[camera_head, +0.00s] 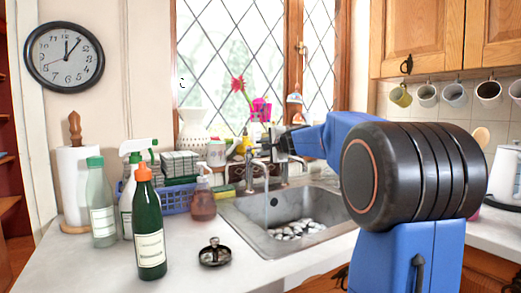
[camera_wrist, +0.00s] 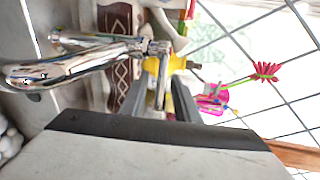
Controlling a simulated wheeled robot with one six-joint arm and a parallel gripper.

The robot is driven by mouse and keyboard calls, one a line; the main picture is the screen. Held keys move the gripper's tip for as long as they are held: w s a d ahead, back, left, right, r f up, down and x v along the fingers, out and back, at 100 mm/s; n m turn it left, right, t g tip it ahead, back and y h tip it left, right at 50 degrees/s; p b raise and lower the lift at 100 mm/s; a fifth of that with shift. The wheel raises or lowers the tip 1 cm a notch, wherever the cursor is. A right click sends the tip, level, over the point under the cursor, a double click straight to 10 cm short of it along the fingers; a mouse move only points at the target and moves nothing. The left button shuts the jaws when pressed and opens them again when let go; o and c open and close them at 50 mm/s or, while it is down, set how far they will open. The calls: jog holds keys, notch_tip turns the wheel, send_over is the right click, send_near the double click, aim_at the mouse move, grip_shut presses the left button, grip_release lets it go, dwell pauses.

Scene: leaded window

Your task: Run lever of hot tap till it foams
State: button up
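The chrome tap (camera_head: 258,165) stands at the back of the sink (camera_head: 262,236). A thin pale streak under its spout looks like water. In the wrist view, the tap's spout (camera_wrist: 55,72) lies sideways at left, with a slim chrome lever (camera_wrist: 162,80) reaching down from its body. My gripper (camera_head: 277,143) is at the top of the tap from the right. In the wrist view, my gripper's dark fingers (camera_wrist: 167,92) are apart, with the lever between or just in front of them. Contact is unclear. Pale lumps (camera_head: 297,229) lie in the basin; I cannot tell whether any are foam.
A green bottle (camera_head: 149,235), a spray bottle (camera_head: 128,180) and a soap dispenser (camera_head: 202,200) stand left of the sink. A sink strainer (camera_head: 214,252) lies on the counter. Pink flowers (camera_head: 260,110) stand behind the tap by the window. Mugs (camera_head: 427,95) hang at right.

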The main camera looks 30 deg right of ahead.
jog(key=v, duration=1.6)
jog(key=w+d+f+m+g+y, duration=0.1)
jog(key=d+f+m+g+y, duration=0.15)
jog(key=d+m+y, duration=0.9)
jog(key=shift+n+y, duration=0.25)
jog(key=shift+y, duration=0.2)
jog(key=x, duration=1.7)
jog(key=shift+w+a+f, duration=0.2)
jog(key=shift+w+f, duration=0.05)
jog(key=shift+w, duration=0.05)
jog(key=shift+c, duration=0.4)
grip_shut()
